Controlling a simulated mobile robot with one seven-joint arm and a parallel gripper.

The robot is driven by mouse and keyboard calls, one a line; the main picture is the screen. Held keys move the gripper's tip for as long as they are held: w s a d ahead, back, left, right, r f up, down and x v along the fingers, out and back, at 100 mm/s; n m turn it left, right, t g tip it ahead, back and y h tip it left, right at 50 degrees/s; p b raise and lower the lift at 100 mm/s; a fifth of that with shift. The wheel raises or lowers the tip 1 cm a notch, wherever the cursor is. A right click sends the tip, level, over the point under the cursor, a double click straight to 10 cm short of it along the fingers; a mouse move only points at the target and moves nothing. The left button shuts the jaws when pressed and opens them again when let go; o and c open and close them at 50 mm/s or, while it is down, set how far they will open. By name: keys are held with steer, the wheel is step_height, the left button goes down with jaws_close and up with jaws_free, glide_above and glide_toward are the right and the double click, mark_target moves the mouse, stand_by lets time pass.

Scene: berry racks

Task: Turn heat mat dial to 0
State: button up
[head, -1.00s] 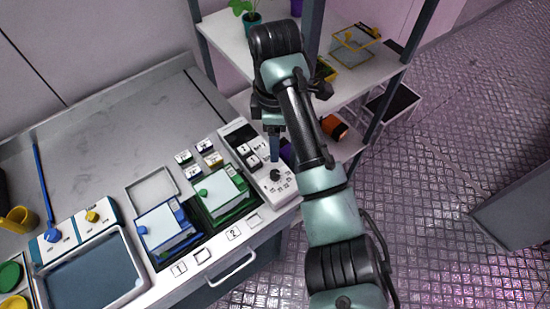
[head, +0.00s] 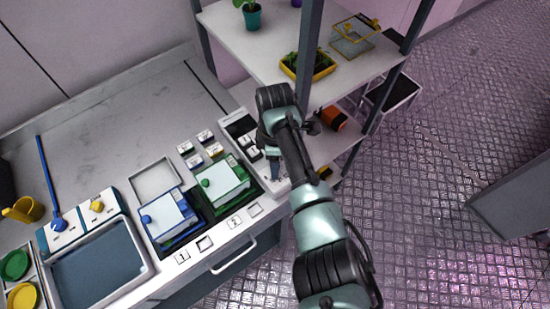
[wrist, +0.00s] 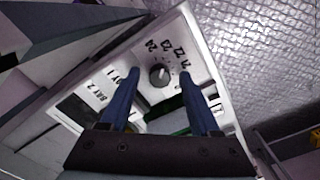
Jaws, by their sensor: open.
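The heat mat dial (wrist: 159,74) is a round dark knob with a pale mark on a white control panel (wrist: 196,52). Printed numbers such as 24, 23 and 22 ring it, and BAY 1 and BAY 2 labels sit to its left. In the wrist view my gripper (wrist: 158,78) is open, its two blue fingers reaching towards the dial, one on either side. I cannot tell whether they touch it. In the head view my gripper (head: 274,168) is over the panel's near end and hides the dial.
A green-based box (head: 222,183) and a blue-based box (head: 170,217) stand left of the panel, with small labelled blocks behind. A shelf rack (head: 360,80) holding a yellow planter (head: 307,66) stands close behind my arm. The counter's back is clear.

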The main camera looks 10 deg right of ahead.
jaws_close()
steer(key=shift+m, duration=0.3)
stand_by(0.3)
steer(key=m+p, duration=0.1)
steer(key=m, duration=0.3)
steer(key=shift+r+m+p, duration=0.1)
steer(key=shift+m+p, duration=0.2)
steer(key=m+p, duration=0.1)
steer(key=m, duration=1.1)
steer(key=shift+m+p, duration=0.3)
steer(key=shift+m, duration=0.1)
steer(key=m, duration=0.5)
steer(key=shift+m, duration=0.3)
